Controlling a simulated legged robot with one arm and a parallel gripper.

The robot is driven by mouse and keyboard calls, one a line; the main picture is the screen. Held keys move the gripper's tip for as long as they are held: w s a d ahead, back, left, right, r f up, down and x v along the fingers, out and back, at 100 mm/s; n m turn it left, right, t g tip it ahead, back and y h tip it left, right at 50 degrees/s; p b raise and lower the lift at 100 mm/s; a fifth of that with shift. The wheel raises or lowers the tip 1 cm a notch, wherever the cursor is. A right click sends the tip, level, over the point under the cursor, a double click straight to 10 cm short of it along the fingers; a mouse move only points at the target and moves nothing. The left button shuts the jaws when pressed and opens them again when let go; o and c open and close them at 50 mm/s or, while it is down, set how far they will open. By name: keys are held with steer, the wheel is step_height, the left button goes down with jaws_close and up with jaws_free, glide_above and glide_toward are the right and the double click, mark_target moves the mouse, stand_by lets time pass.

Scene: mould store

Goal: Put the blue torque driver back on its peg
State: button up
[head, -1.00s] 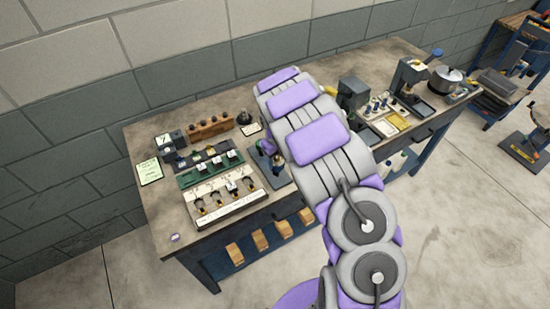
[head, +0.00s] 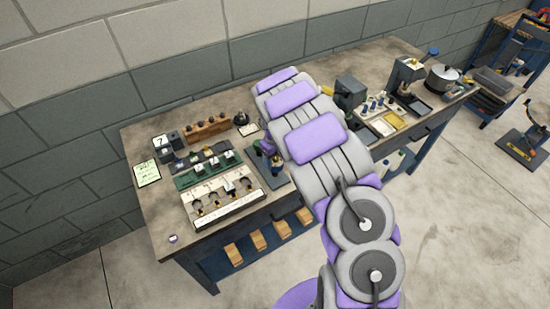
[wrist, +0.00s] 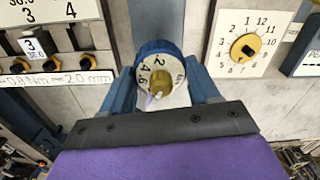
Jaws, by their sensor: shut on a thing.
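In the wrist view my gripper (wrist: 162,82) is shut on a round thing with a blue rim, a pale numbered face and a yellow centre, which looks like the end of the blue torque driver (wrist: 156,47). The driver sits between the two blue fingers, its numbered end facing the camera. The rest of it is hidden behind that end, and I cannot tell whether it touches anything beyond. No peg can be made out clearly. In the head view my arm covers most of the gripper and the driver.
In the wrist view a pale panel with a numbered dial (wrist: 243,46) is to the right, and black-and-yellow knobs (wrist: 54,62) are to the left. In the head view the workbench (head: 160,225) carries a white rack (head: 222,205), a green rack (head: 203,174) and a pot (head: 442,78).

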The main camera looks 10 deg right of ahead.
steer(key=shift+f, duration=0.6)
stand_by(0.3)
steer(key=o, duration=1.7)
steer(key=shift+c, duration=0.2)
steer(key=shift+r, duration=0.1)
steer(key=shift+r+p, duration=0.8)
steer(key=shift+r, duration=2.85)
